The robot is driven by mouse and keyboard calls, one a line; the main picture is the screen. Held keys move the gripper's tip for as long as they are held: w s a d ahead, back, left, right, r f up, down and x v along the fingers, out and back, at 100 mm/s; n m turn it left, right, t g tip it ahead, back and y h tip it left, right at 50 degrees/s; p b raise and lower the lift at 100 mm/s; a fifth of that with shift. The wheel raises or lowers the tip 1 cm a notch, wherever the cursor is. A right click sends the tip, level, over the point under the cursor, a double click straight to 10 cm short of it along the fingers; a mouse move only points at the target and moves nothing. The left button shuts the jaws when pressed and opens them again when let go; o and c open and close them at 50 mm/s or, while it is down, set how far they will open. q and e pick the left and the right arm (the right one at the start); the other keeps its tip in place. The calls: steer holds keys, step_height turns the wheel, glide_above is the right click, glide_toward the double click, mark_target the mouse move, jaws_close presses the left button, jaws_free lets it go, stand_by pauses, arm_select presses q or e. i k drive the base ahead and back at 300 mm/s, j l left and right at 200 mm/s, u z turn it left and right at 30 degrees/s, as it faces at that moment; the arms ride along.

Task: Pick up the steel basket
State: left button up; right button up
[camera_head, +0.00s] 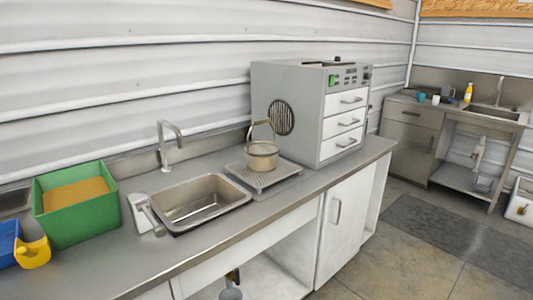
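The steel basket (262,156) is a round metal container with a tall arched handle. It stands upright on a ridged grey draining tray (262,178), between the sink and the grey drawer cabinet. Its handle stands up over its opening. Nothing is touching the handle. Neither of my grippers shows in this view.
The sink basin (190,198) with its tap (170,145) lies left of the tray. A grey machine with drawers (310,112) stands close behind and right. A green bin (76,212) and a yellow scoop (33,252) are at left. The counter's front strip is clear.

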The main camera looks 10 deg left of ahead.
mark_target(261, 157)
steer(key=u, duration=0.25)
steer(key=i+l+u, duration=0.35)
steer(key=l+u, duration=0.15)
steer(key=i+l+u, duration=0.15)
steer(key=l+u, duration=0.15)
steer(key=l, duration=0.15)
